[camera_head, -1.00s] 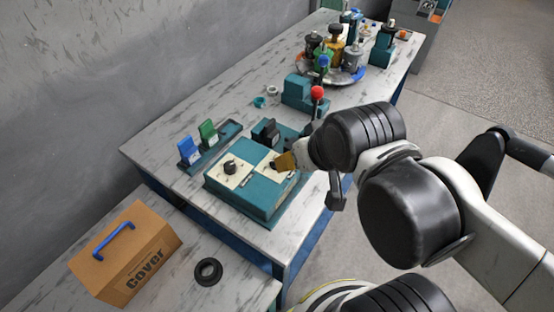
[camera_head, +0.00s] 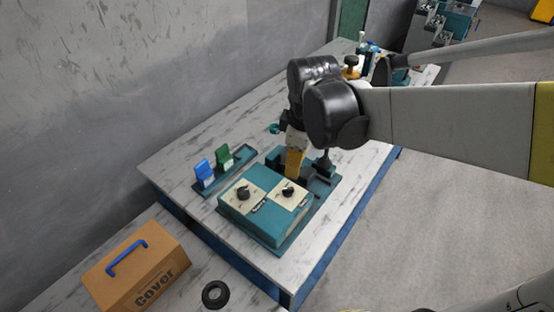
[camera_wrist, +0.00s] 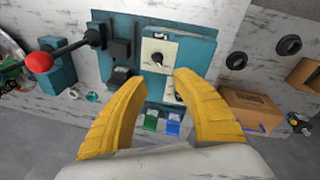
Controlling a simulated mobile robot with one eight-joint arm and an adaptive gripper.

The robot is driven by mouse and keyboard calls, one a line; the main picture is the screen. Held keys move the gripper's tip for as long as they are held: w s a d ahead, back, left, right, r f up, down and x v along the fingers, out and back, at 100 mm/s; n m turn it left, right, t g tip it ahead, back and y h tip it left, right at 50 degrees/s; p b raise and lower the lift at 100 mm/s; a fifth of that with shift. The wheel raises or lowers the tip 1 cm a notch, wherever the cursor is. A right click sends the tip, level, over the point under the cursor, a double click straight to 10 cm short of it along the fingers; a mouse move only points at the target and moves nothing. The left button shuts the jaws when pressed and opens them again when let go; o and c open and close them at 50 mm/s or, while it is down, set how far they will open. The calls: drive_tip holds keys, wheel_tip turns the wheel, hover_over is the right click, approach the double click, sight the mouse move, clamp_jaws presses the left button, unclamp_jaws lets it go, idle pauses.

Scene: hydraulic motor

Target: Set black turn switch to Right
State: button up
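A teal box (camera_head: 255,213) on the bench carries two cream panels, each with a black turn switch: one on the left (camera_head: 243,192) and one on the right (camera_head: 289,190). In the wrist view, one black switch (camera_wrist: 157,59) shows clearly beyond the fingertips on its cream panel; the other panel is partly covered by a finger. I cannot tell the switch settings for sure. My gripper (camera_wrist: 160,82) has its yellow fingers spread with nothing between them. In the head view, the yellow finger (camera_head: 294,164) is just behind the right switch, apparently apart from it.
A blue block (camera_head: 204,172) and a green block (camera_head: 223,156) stand left of the box. A brown cover (camera_head: 140,268) and a black ring (camera_head: 215,294) lie in front. A red-knobbed lever (camera_wrist: 39,62) stands at the left in the wrist view.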

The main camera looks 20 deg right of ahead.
sight(288, 188)
drive_tip(key=w+f+n+b, duration=0.1)
drive_tip(key=f, duration=0.4)
drive_tip(key=w+f+n+g+b, duration=0.1)
drive_tip(key=w+f+n, duration=0.1)
drive_tip(key=f, duration=0.3)
drive_tip(key=w+f+n+g+b, duration=0.1)
drive_tip(key=f+n, duration=0.1)
drive_tip(key=f, duration=0.3)
drive_tip(key=shift+w+f, duration=0.15)
drive_tip(key=shift+w, duration=0.05)
clamp_jaws()
